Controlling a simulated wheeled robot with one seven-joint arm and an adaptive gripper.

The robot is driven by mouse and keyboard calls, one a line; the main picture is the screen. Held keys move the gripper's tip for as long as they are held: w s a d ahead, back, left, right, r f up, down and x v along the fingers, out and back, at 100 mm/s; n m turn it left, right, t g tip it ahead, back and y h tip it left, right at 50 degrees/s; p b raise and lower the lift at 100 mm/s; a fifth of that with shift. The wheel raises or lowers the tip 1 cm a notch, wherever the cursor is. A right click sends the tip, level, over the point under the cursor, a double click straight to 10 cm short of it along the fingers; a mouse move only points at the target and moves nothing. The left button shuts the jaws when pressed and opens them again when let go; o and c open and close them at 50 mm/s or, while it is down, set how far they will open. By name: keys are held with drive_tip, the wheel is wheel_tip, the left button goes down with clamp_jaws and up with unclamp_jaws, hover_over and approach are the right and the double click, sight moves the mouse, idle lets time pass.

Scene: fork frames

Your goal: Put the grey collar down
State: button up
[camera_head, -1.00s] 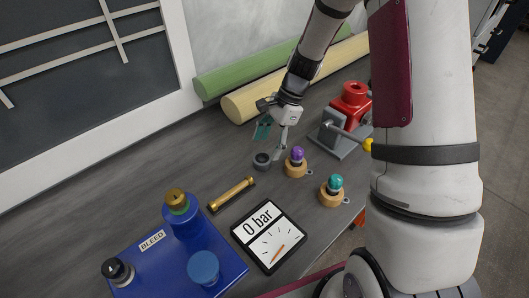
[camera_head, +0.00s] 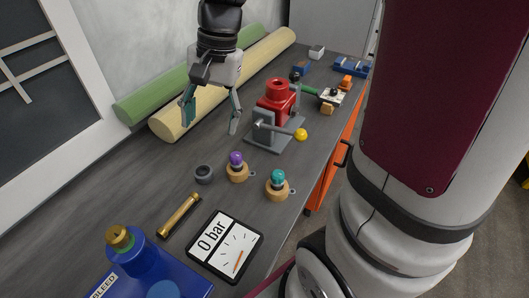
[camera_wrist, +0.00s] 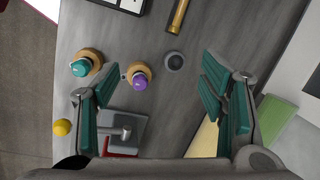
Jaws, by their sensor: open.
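The grey collar (camera_head: 203,173) is a small dark grey ring standing on the grey tabletop, left of the purple-topped wooden piece. In the wrist view the grey collar (camera_wrist: 174,61) lies beyond the fingertips, roughly between them, with nothing touching it. My gripper (camera_head: 211,122) is open and empty, raised above the table behind the collar. In the wrist view my gripper (camera_wrist: 155,88) shows its teal finger pads spread wide.
A purple knob (camera_head: 236,158) and a teal knob (camera_head: 278,178) on wooden bases stand right of the collar. A brass rod (camera_head: 179,215), a 0 bar gauge (camera_head: 225,244) and a blue BLEED block (camera_head: 150,270) are nearer. A red vise-like device (camera_head: 277,100) stands behind. Rolls (camera_head: 215,85) lie along the wall.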

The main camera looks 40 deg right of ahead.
drive_tip(key=s+r+n+t+h, duration=0.2)
drive_tip(key=s+n, duration=0.7)
drive_tip(key=s, duration=0.9)
wheel_tip(320, 180, up, 2)
drive_tip(key=shift+a+r+t, duration=0.2)
drive_tip(key=shift+t, duration=0.1)
drive_tip(key=shift+o, duration=0.4)
drive_tip(key=shift+s+n+h, duration=0.15)
drive_tip(key=shift+n+h, duration=0.15)
drive_tip(key=n+g+h+p, duration=0.2)
drive_tip(key=n+h+p, duration=0.3)
drive_tip(key=n, duration=1.5)
hover_over(203, 170)
drive_tip(key=a+p, duration=0.1)
drive_tip(key=a, duration=0.1)
drive_tip(key=shift+y, duration=0.3)
wheel_tip(203, 170, down, 23)
drive_tip(key=shift+d+r, duration=0.1)
drive_tip(key=shift+r, duration=0.1)
drive_tip(key=shift+s+a+p+x, duration=0.1)
drive_tip(key=shift+p+x, duration=0.05)
drive_tip(key=shift+x, duration=0.75)
drive_tip(key=shift+s+a+p+x, duration=0.1)
drive_tip(key=shift+x, duration=0.8)
drive_tip(key=shift+s+a+p+x, duration=0.1)
drive_tip(key=shift+s+p+x, duration=0.05)
drive_tip(key=shift+x, duration=0.75)
drive_tip(key=shift+f, duration=0.1)
